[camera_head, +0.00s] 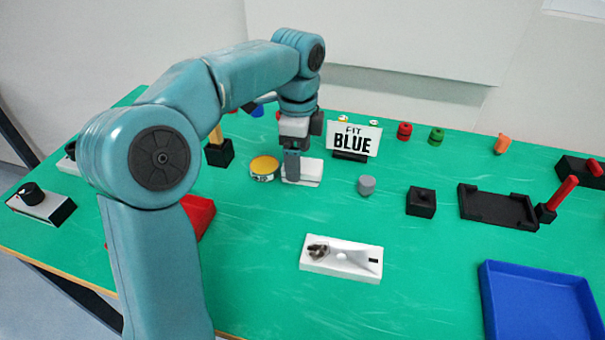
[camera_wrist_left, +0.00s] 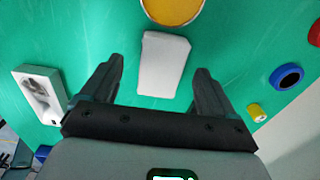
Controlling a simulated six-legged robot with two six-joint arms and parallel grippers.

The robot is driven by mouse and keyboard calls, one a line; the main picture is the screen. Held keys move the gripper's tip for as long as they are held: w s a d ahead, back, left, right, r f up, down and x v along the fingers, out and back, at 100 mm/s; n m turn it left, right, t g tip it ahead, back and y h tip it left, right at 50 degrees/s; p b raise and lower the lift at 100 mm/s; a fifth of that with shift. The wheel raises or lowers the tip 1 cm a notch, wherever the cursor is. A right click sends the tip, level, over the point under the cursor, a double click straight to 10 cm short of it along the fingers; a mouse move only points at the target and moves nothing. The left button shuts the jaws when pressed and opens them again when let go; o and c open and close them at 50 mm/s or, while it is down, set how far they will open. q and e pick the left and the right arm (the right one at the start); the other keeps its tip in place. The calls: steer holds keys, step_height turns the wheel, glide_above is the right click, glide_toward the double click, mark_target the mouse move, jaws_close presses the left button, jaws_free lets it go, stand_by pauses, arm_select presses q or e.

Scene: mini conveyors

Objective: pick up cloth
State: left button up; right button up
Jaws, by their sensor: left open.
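The cloth (camera_head: 312,170) is a white, folded, flat pad lying on the green table in the head view. It also shows in the left wrist view as a pale cloth (camera_wrist_left: 163,62), between and ahead of the fingers. My left gripper (camera_head: 292,172) points down over the cloth, and its fingers hide part of it in the head view. In the wrist view my left gripper (camera_wrist_left: 157,78) is open, with one finger on each side of the cloth and nothing held. Whether the fingertips touch the cloth or table cannot be told. My right gripper is not in view.
A yellow-topped tin (camera_head: 264,167) stands close left of the cloth. A "FIT BLUE" sign (camera_head: 353,139) and a grey cylinder (camera_head: 367,185) are to its right. A white block (camera_head: 340,260) lies nearer. A blue tray (camera_head: 540,305) is at front right. A red bin (camera_head: 199,213) is partly hidden by my arm.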

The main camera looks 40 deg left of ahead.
arm_select(q)
step_height(320, 180, down, 3)
steer(key=shift+w+f+b, duration=0.1)
steer(key=shift+b, duration=0.2)
steer(key=c, duration=1.1)
steer(key=shift+o, duration=0.2)
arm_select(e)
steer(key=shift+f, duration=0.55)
arm_select(q)
steer(key=shift+r, duration=0.2)
step_height(320, 180, up, 20)
steer(key=p, duration=0.8)
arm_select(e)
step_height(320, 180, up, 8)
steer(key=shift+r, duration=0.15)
arm_select(q)
steer(key=shift+o, duration=1)
steer(key=shift+c, duration=0.4)
